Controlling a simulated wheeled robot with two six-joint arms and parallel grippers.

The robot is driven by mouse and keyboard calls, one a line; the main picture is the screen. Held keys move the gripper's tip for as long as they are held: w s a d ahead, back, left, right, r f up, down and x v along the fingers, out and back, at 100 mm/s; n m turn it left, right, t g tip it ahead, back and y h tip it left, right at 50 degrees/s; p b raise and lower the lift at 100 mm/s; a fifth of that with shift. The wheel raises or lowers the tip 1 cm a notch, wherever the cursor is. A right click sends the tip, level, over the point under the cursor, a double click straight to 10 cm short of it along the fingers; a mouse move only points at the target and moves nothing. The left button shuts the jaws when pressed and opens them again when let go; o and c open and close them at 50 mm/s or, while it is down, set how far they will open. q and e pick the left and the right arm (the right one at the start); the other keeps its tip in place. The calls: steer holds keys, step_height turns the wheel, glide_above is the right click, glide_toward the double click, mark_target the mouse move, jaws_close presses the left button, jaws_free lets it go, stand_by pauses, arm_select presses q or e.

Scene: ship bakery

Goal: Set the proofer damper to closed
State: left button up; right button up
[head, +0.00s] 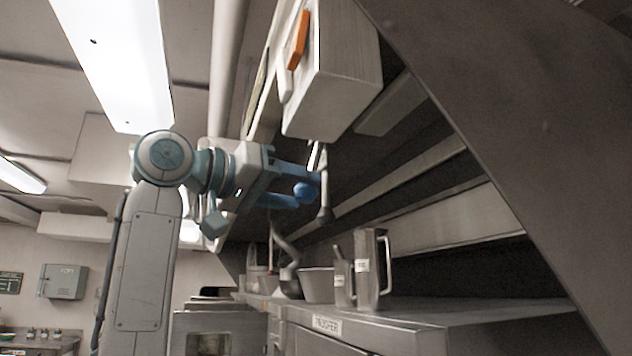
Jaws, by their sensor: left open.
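My left gripper (306,187) reaches in from the left at mid-height, its blue fingers pointing right and apart. A rounded blue knob-like shape (304,191) shows between the fingers; I cannot tell whether it touches them or what it is fixed to. A pale rod with a dark rounded end (324,214) hangs just beyond the fingertips, below a pale box (335,75). I cannot tell which of these is the damper's handle, or its setting. A label reading PROOFER (327,325) is on the steel unit below. My right gripper is out of view.
The steel counter top (440,314) carries a clear jug (371,270), a smaller measure and a bowl (317,285). An orange handle (298,40) is on the box above. A large dark slanted panel (520,130) fills the right side. Open air lies left of the counter.

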mark_target(316, 194)
arm_select(q)
steer(key=p+x, duration=0.1)
steer(key=x, duration=0.3)
steer(key=shift+r, duration=0.1)
steer(key=shift+w+d+p, duration=0.1)
steer(key=shift+d+p, duration=0.1)
steer(key=shift+p, duration=0.1)
steer(key=shift+c, duration=0.4)
